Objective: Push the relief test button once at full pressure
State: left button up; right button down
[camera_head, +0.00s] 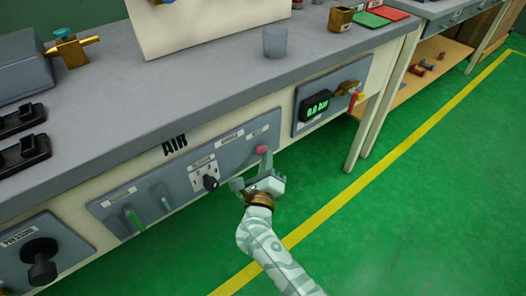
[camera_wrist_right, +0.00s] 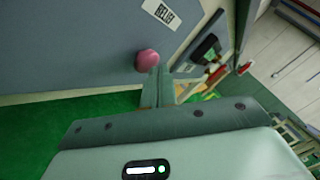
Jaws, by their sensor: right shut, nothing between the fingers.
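The relief test button is a pink round knob (camera_head: 262,149) on the grey front panel under the bench. It also shows in the right wrist view (camera_wrist_right: 148,61), with a white RELIEF label (camera_wrist_right: 160,11) above it. My right gripper (camera_head: 268,161) is in front of the panel, just below the button. Its fingers (camera_wrist_right: 154,76) are shut and empty, with their tips close beside the button's lower edge in the wrist view. I cannot tell whether they touch it. My left gripper is not in view.
A pressure display (camera_head: 315,106) reading 0.0 bar sits right of the button, beside a brass fitting with a red lever (camera_head: 353,101). A black selector knob (camera_head: 210,182) is left of my gripper. A grey cup (camera_head: 275,42) stands on the bench. Green floor is clear to the right.

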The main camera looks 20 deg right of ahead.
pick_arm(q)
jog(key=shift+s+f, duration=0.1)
pick_arm(e)
jog(key=shift+w+a, duration=0.1)
jog(key=shift+w, duration=0.2)
jog(key=shift+s, duration=0.15)
dwell(0.4)
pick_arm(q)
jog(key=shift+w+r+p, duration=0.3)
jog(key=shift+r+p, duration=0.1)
pick_arm(e)
jog(key=shift+s+d, duration=0.3)
jog(key=shift+s, duration=0.45)
jog(key=shift+s, duration=0.1)
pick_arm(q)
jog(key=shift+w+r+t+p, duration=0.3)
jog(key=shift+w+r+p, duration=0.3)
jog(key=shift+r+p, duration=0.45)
pick_arm(e)
jog(key=s, duration=0.1)
jog(key=s+d, duration=0.1)
jog(key=s, duration=0.2)
jog(key=shift+s+d, duration=0.25)
jog(key=shift+d, duration=0.1)
